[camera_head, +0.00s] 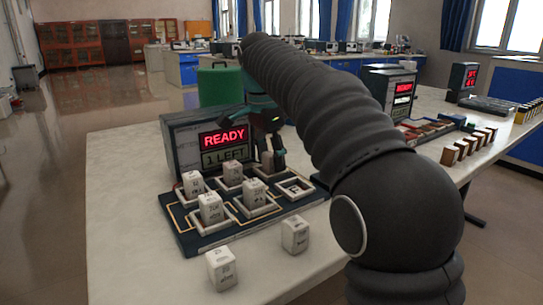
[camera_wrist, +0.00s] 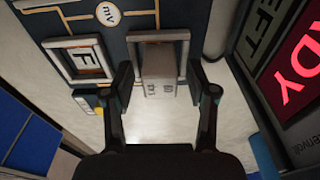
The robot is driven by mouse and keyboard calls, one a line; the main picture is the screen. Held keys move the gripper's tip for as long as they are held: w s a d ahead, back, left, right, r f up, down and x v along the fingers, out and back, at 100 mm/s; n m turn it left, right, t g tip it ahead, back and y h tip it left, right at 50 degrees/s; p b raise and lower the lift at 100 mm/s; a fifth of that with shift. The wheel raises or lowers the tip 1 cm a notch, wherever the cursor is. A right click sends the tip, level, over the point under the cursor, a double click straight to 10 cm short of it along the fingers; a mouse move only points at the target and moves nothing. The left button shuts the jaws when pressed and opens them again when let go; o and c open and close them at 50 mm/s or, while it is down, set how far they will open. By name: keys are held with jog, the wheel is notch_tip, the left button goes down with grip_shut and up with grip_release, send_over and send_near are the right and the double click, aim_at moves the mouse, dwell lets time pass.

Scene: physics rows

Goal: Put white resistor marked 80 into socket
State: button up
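My gripper (camera_wrist: 160,90) is open at the back right of the socket board (camera_head: 187,238). Its fingers stand on both sides of a pale block (camera_wrist: 158,78), with a gap visible on each side. This block sits in a socket frame; its marking is too small to read. An empty socket (camera_head: 297,187) with a dark symbol is at the board's right; it also shows in the wrist view (camera_wrist: 87,61). Two loose white blocks, one (camera_head: 221,269) and another (camera_head: 295,235), stand on the table in front. I cannot tell which block is marked 80.
Several white blocks, such as this one (camera_head: 211,208), stand in other sockets. A display box (camera_head: 185,140) behind the board reads "READY" and "1 LEFT". Further right are another display box (camera_head: 390,85) and a row of brown blocks (camera_head: 465,148). The front-left tabletop (camera_head: 130,235) is clear.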

aim_at(267, 155)
jog(key=shift+s+a+r+p, duration=0.15)
jog(key=shift+r+p, duration=0.45)
jog(key=shift+r, duration=1.35)
jog(key=shift+s+a+r+p, duration=0.15)
jog(key=shift+r+p, duration=0.45)
jog(key=shift+r, duration=1.3)
